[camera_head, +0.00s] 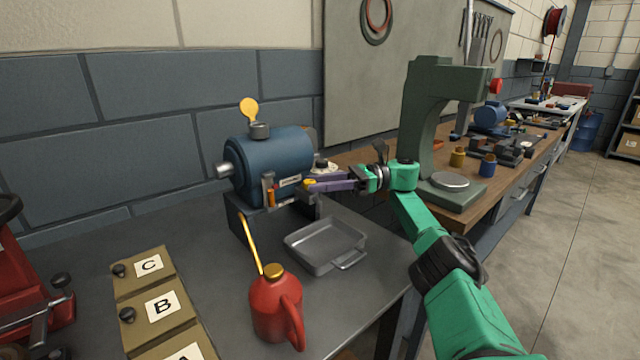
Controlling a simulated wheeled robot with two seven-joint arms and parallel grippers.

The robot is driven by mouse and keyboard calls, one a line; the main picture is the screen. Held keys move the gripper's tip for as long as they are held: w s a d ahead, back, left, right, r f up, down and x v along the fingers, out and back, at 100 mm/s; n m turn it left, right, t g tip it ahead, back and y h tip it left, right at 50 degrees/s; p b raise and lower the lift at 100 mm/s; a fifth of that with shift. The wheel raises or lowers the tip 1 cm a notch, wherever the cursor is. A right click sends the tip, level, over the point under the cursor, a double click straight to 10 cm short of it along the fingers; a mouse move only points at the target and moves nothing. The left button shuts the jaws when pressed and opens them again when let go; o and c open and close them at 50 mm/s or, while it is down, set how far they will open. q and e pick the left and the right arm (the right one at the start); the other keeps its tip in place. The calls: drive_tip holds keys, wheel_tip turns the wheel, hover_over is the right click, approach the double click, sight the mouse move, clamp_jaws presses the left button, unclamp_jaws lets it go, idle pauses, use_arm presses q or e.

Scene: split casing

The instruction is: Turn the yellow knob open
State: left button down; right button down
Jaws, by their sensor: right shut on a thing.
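The yellow knob (308,184) is small and sits low on the front right of the blue motor-like casing (270,155). My right gripper (314,183), with purple fingers, reaches in from the right and is shut on the knob. The fingers partly cover the knob, so its turned angle cannot be told. A round yellow flap (249,108) stands raised above the dark filler neck on top of the casing. My left gripper is not in view.
A grey metal tray (325,262) lies below the knob. A red oil can (275,305) with a yellow spout stands in front. Lettered boxes (160,305) are at the left. A green press (430,130) stands behind my right arm.

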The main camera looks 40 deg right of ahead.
drive_tip(key=shift+f, duration=0.1)
idle(0.4)
drive_tip(key=c, duration=0.5)
unclamp_jaws()
drive_tip(key=shift+s, duration=0.1)
drive_tip(key=shift+r, duration=0.2)
drive_tip(key=shift+a+f+m+t+h, duration=0.1)
drive_tip(key=shift+f+m+t+h, duration=0.05)
drive_tip(key=shift+m+t+h, duration=0.55)
